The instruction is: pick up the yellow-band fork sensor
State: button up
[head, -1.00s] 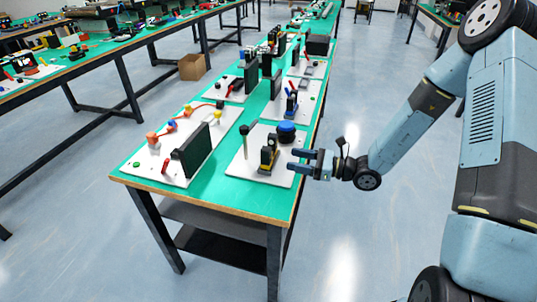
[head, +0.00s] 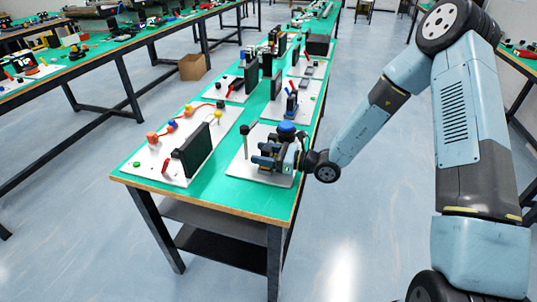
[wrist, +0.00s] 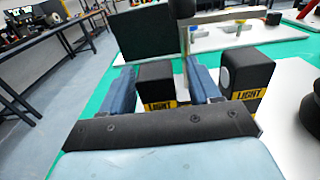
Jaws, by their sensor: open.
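The yellow-band fork sensor (wrist: 246,75) shows in the wrist view as two dark upright blocks with yellow "LIGHT" bands. My gripper (wrist: 160,78) is open, with two blue fingers. The left block stands between the fingers. The right finger is between the two blocks, and the right block is outside it. I cannot tell whether the fingers touch the sensor. In the head view my gripper (head: 263,155) is low over the front right white plate (head: 240,172), and its hand and fingers hide most of the sensor.
A blue-topped round knob (head: 286,128) stands close behind my gripper, and a thin dark-topped post (head: 245,140) stands to its left. A tall dark panel (head: 192,150) is on the plate further left. More plates with parts fill the table behind.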

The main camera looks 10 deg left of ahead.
jog(key=shift+w+a, duration=0.1)
jog(key=shift+a, duration=0.3)
jog(key=shift+c, duration=0.4)
grip_shut()
